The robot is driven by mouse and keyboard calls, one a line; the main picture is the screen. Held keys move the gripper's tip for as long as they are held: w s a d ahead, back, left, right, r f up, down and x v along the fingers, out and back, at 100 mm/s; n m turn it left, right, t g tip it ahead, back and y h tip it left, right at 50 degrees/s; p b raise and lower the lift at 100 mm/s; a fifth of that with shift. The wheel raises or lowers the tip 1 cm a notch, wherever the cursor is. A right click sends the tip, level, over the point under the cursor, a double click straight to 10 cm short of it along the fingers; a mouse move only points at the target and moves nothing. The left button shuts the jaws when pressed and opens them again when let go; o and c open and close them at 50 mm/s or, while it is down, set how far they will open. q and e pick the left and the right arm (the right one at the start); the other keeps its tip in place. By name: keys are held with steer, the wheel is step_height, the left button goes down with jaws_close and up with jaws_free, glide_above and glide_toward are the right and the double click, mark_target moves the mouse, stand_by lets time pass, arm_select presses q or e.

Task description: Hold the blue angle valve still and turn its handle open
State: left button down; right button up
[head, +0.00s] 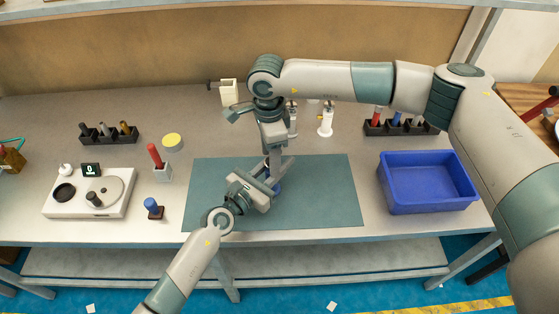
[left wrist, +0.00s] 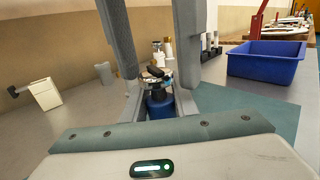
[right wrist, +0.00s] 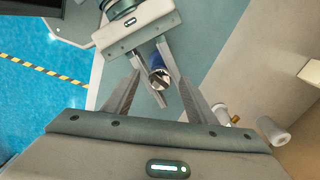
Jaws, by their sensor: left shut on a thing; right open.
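The blue angle valve (left wrist: 160,106) stands on the teal mat (head: 330,195). It has a blue body and a metal top with a dark handle (left wrist: 157,71). My left gripper (head: 272,184) is shut on the valve's body from the front left. In the head view the grippers hide most of the valve, and only a bit of blue (head: 277,188) shows. My right gripper (right wrist: 160,97) is open and points down from above, with its fingers apart on either side of the valve's top. I cannot tell if they touch the handle.
A blue bin (head: 428,184) stands right of the mat. White bottles (head: 326,120) and a rack (head: 400,127) stand behind. The mat's right part is clear.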

steer(key=c, duration=0.9)
steer(key=shift+n, duration=1.4)
steer(key=shift+c, duration=0.2)
steer(key=shift+n, duration=2.8)
